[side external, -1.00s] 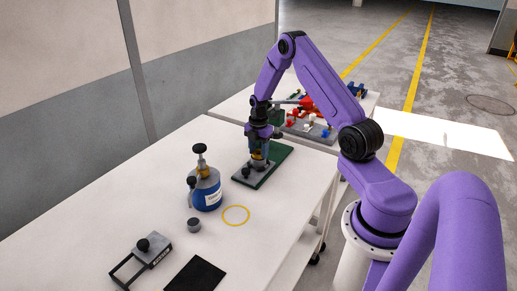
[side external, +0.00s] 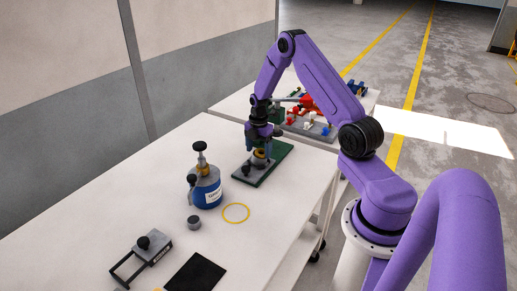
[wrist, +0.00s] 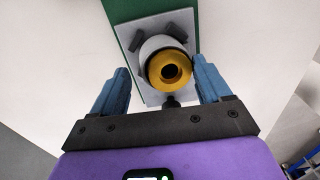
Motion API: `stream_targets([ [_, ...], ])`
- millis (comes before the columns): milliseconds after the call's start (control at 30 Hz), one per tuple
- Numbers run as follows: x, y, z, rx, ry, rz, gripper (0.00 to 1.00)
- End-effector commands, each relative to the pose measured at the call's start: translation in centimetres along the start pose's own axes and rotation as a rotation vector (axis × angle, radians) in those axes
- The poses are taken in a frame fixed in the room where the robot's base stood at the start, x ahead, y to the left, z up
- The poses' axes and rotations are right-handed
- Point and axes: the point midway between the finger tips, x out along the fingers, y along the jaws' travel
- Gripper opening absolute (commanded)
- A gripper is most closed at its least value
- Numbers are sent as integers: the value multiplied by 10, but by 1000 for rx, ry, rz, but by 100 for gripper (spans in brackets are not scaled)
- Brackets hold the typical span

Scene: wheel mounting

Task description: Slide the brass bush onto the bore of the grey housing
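The brass bush (wrist: 170,69) sits at the top of the pale grey round housing (wrist: 150,46), with its dark central hole facing the wrist camera. It also shows as a small yellow ring on the housing in the side view (side external: 260,153). I cannot tell how deep it is seated. The housing is on a grey plate (wrist: 160,22) on a green board (side external: 277,165). My gripper (side external: 261,144) is open and empty just above the bush. In the wrist view its blue fingers stand apart on either side of the bush, with gaps.
A small grey cylinder (side external: 194,222), a yellow ring (side external: 236,213), a black-knobbed fixture (side external: 146,255) and a dark mat (side external: 196,273) lie nearer. White tabletop is clear between.

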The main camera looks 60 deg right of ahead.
Motion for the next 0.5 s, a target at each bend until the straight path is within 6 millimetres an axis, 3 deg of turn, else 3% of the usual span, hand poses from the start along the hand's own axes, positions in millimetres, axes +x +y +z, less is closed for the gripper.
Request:
stream_targets([
  [267, -8, 0, 0, 0, 0, -1, 77],
  [500, -51, 1, 0, 0, -2, 5, 77],
])
